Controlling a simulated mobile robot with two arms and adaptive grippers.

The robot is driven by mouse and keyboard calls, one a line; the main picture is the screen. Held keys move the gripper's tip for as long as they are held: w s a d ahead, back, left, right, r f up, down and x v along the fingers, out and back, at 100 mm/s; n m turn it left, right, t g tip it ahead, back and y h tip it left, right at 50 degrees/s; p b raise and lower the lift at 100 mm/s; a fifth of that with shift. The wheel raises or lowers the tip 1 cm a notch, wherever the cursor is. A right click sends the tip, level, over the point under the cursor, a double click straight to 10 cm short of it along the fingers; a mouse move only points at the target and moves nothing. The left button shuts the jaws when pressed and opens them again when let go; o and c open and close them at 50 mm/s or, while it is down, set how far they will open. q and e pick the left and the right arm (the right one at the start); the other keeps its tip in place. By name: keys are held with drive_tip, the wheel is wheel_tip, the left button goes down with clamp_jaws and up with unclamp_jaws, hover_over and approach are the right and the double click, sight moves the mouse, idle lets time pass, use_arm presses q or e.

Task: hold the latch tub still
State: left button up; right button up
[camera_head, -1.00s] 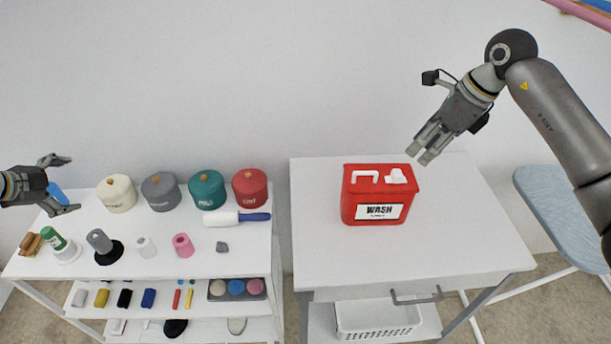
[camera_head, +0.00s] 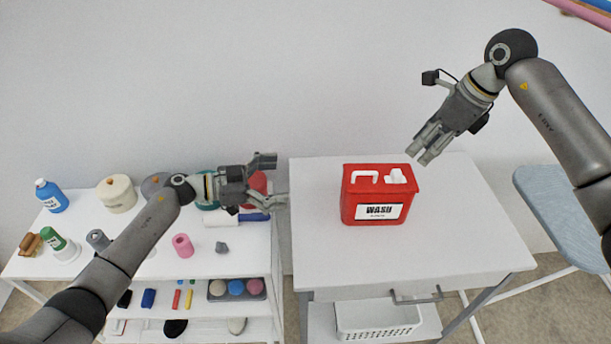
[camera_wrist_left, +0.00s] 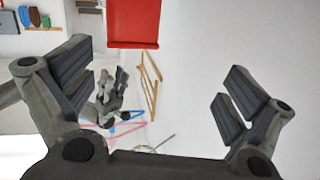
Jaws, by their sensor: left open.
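The latch tub (camera_head: 379,195) is a red tub with a white "WASH" label, a white handle and a white latch piece on top. It stands upright on the white right-hand table (camera_head: 400,250). My left gripper (camera_head: 281,181) is open and empty, left of the tub and apart from it, above the gap between the tables. In the left wrist view, a red surface (camera_wrist_left: 133,22), probably the tub, shows at the top, beyond the open fingers. My right gripper (camera_head: 422,154) hangs above and right of the tub, not touching it; its finger gap is unclear.
The left white shelf table (camera_head: 255,262) holds lidded pots, a blue bottle (camera_head: 51,196) and small items; my left arm hides some. A white basket (camera_head: 375,318) sits under the right table. A blue-grey board (camera_head: 560,215) stands at right. Table space around the tub is clear.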

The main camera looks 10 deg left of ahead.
use_arm(q)
drive_tip(key=h, duration=0.2)
approach(351, 177)
drive_tip(key=x, duration=0.3)
drive_tip(key=r+x, duration=0.1)
drive_tip(key=x, duration=0.2)
drive_tip(key=r+x, duration=0.1)
drive_tip(key=x, duration=0.3)
drive_tip(key=shift+w+r, duration=0.1)
drive_tip(key=shift+c, duration=0.3)
